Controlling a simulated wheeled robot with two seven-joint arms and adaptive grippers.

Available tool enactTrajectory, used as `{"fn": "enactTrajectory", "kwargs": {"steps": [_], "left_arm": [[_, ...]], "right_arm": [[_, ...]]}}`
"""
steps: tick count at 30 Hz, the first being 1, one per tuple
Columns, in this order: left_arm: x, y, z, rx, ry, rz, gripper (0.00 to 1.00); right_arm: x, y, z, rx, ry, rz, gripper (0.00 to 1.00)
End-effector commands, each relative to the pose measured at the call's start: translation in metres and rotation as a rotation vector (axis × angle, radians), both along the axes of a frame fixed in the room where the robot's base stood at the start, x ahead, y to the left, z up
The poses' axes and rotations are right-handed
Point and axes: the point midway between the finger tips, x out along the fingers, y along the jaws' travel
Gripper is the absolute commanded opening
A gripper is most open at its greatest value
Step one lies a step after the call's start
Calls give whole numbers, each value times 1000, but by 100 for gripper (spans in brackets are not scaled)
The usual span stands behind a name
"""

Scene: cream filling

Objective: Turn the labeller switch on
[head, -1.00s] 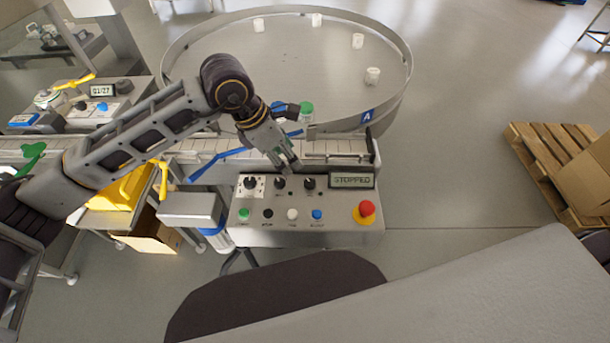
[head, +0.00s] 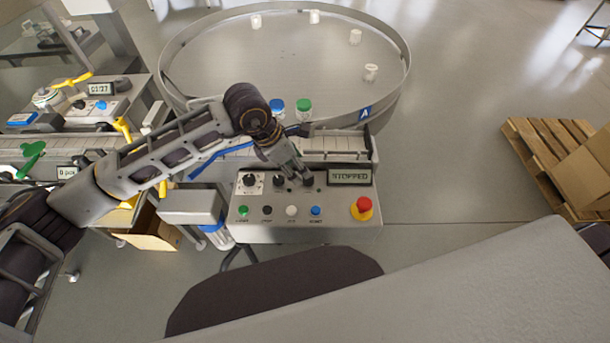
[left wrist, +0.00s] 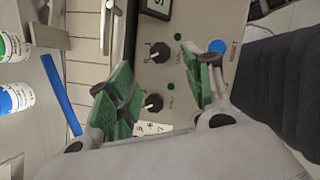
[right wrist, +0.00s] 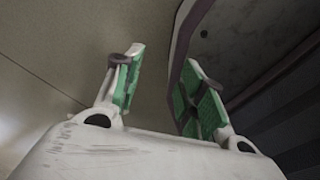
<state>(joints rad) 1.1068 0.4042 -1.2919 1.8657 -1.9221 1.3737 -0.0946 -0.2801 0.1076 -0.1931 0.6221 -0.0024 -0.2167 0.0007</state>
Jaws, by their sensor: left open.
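The grey control panel (head: 340,225) has a white-plated dial (head: 250,180) and two black knobs to its right. Their small labels are too blurred to tell which is the labeller switch. My left gripper (head: 292,180) is over the knobs, partly hiding the middle one; the right knob (head: 308,180) shows beside its fingers. In the left wrist view my left gripper (left wrist: 165,90) is open and empty, with one black knob (left wrist: 160,52) and another black knob (left wrist: 153,103) seen between its fingers. My right gripper (right wrist: 160,85) is open and empty, away from the panel.
The panel's display (head: 349,177) reads STOPPED. Below are several coloured buttons and a red emergency stop (head: 362,206). Behind the panel runs a conveyor (head: 335,147), with a blue-capped jar (head: 277,105) and a green-capped jar (head: 304,106) near the round table (head: 215,48).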

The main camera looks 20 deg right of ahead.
Motion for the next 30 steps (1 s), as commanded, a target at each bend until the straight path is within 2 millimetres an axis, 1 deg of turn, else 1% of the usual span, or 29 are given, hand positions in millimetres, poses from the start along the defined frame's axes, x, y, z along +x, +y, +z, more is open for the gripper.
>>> {"fn": "enactTrajectory", "kwargs": {"steps": [5, 9, 12, 15, 21, 29, 30], "left_arm": [[0, -9, -22, 1, 3, 0, 51], [0, -17, -39, 1, 3, 0, 51], [2, -21, -49, 1, 2, 0, 51], [2, -24, -58, 0, 2, 0, 51], [2, -27, -66, 1, 2, -2, 51], [2, -27, -67, 1, 1, -1, 51], [2, -27, -67, 1, 1, -1, 50]], "right_arm": [[-8, 5, 3, 5, 8, -1, 40], [-20, 9, 5, 9, 23, 0, 40], [-26, 10, 5, 9, 32, -1, 40], [-27, 10, 6, 10, 33, -1, 40], [-21, 12, 7, 12, 25, 0, 40], [-13, 14, 8, 14, 15, -1, 40], [-13, 14, 8, 15, 16, -2, 40]]}}
